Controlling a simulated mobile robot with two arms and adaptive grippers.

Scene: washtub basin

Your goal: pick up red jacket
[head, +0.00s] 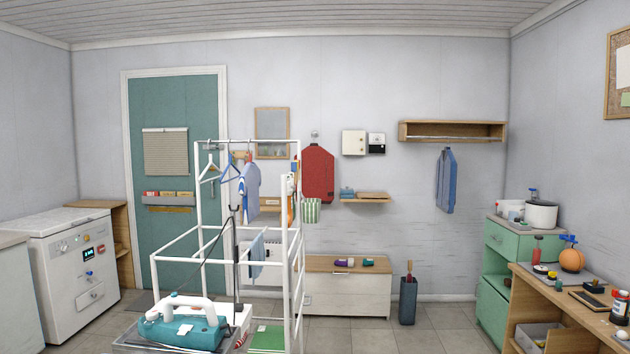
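The red jacket (318,174) hangs flat against the back wall, right of the white rack's upper post. It hangs from a small hook (314,136) above it. Its left edge is close to the rack's post in the picture. Neither of my grippers shows in the head view.
A white tubular rack (174,259) with hung clothes stands in front, left of centre. A low white cabinet (347,294) stands below the jacket, near a wall shelf (372,199). A blue garment (446,181) hangs further right. Open floor (440,330) lies right of the rack.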

